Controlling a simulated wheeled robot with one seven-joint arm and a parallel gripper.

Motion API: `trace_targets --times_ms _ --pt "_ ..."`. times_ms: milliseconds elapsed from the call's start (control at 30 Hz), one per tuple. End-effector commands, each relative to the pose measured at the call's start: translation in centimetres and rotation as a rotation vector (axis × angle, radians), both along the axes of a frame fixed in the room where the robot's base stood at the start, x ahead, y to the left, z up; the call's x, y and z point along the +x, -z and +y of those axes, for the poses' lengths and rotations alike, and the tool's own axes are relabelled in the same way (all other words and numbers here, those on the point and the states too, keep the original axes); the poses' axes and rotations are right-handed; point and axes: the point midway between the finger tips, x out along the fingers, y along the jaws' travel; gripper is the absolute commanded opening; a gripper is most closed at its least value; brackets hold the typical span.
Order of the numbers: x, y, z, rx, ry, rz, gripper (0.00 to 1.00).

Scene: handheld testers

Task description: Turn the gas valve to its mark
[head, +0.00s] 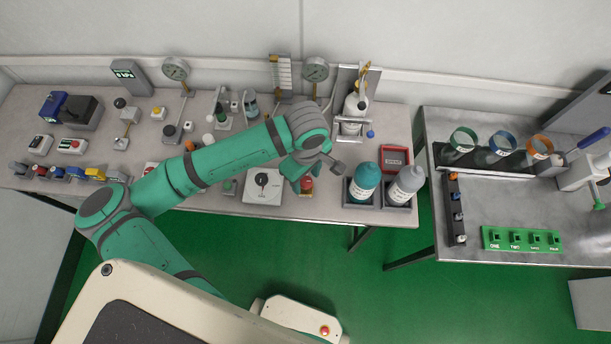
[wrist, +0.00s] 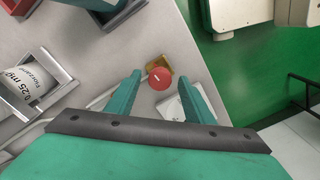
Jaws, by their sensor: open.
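A round red knob with a pale line on its face sits on a brass-coloured body (wrist: 155,65), near the bench's front edge; it looks like the gas valve. In the wrist view the knob (wrist: 160,77) lies between and just beyond the two teal fingers. My gripper (wrist: 166,88) is open, with a finger on each side of the knob and no clear contact. In the head view my gripper (head: 299,184) points down over the bench, and the red knob (head: 307,183) shows only partly beside it. The mark for the valve cannot be made out.
A white plate with a black dial (head: 263,186) lies just left of my gripper. Right of it stand a teal-topped bottle (head: 363,182) and a grey bottle (head: 404,185) in dark holders. A red-framed box (head: 395,158) lies behind them. Green floor (head: 330,245) is open in front.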

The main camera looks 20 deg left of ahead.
Motion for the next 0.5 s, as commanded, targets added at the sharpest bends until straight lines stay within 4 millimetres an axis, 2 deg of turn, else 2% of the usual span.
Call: trace_targets --times_ms 100,133,200,300,500 --pt "0.00 -0.02 -0.01 0.000 0.000 0.000 0.48" --pt "0.00 -0.02 -0.01 0.000 0.000 0.000 0.43" --pt "0.01 -0.03 -0.02 0.000 0.000 0.000 0.26" --pt "0.01 -0.03 -0.03 0.000 0.000 0.000 0.07" --pt "0.01 -0.05 -0.04 0.000 0.008 -0.001 0.07"
